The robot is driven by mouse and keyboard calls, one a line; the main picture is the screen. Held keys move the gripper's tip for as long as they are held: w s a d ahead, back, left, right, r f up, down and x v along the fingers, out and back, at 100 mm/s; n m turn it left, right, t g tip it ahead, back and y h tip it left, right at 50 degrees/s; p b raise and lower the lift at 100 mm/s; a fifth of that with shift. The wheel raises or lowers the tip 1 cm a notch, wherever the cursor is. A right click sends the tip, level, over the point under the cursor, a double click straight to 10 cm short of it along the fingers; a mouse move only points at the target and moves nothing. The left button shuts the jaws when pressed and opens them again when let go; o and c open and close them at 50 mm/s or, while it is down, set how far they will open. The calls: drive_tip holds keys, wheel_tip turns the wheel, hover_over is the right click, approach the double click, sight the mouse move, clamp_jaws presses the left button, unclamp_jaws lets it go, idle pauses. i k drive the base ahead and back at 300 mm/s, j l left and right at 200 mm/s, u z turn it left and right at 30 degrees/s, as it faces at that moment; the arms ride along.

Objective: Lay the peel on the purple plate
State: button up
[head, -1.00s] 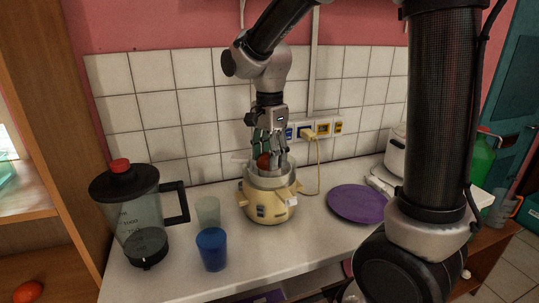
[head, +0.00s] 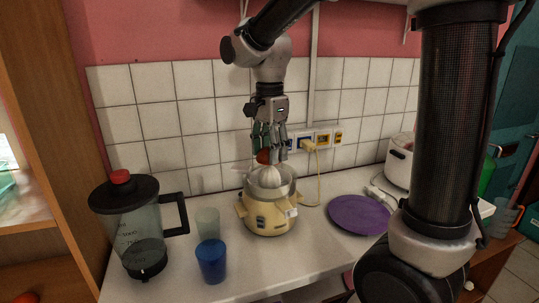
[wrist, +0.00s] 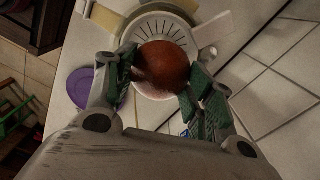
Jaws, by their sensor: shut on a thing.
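My gripper (head: 270,149) is shut on the peel (head: 263,157), a rounded red-orange piece held just above the juicer's white cone. In the wrist view the peel (wrist: 163,67) sits between my two green-padded fingertips (wrist: 160,80), with the juicer's slotted bowl behind it. The purple plate (head: 359,214) lies flat and empty on the white counter, right of the juicer. Part of the plate (wrist: 80,88) also shows at the left in the wrist view.
The yellow juicer (head: 268,213) stands below my gripper. A blender jug (head: 137,232), a pale cup (head: 207,220) and a blue cup (head: 211,261) stand left of it. A yellow cable (head: 317,175) hangs from wall sockets behind. A white appliance (head: 399,163) stands beyond the plate.

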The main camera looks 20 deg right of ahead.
sight(359, 212)
drive_tip(key=k+l, duration=0.1)
drive_tip(key=l, duration=0.75)
drive_tip(key=k+l, duration=0.15)
drive_tip(key=l, duration=0.3)
